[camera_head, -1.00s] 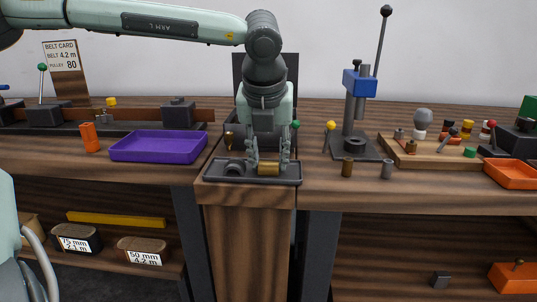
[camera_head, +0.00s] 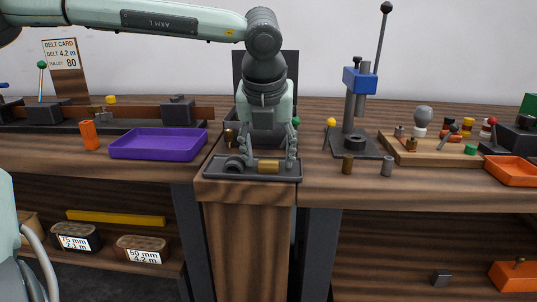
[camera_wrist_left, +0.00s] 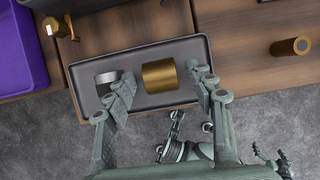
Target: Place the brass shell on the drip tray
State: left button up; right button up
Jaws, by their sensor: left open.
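The brass shell (camera_head: 269,167) lies on its side on the dark drip tray (camera_head: 215,174), right of its middle. In the left wrist view the brass shell (camera_wrist_left: 159,76) rests within the rim of the drip tray (camera_wrist_left: 134,60), between the fingers but apart from them. My left gripper (camera_head: 266,160) is open above the tray, fingers spread on either side of the shell. It also shows in the left wrist view (camera_wrist_left: 165,92). A grey ring-like part (camera_wrist_left: 106,78) sits on the tray left of the shell.
A purple tray (camera_head: 158,144) stands left of the drip tray. A brass part (camera_head: 229,138) stands behind the tray's left end. A brass cylinder (camera_head: 347,164) and a grey cylinder (camera_head: 387,167) stand to the right, before a blue-headed press (camera_head: 359,84).

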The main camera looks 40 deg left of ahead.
jog(key=shift+a, duration=0.1)
pick_arm(q)
jog(key=shift+s+d+r, duration=0.1)
jog(key=shift+r, duration=0.55)
jog(key=v, duration=1.1)
pick_arm(e)
jog(key=shift+f, duration=0.4)
pick_arm(q)
jog(key=shift+c, duration=0.4)
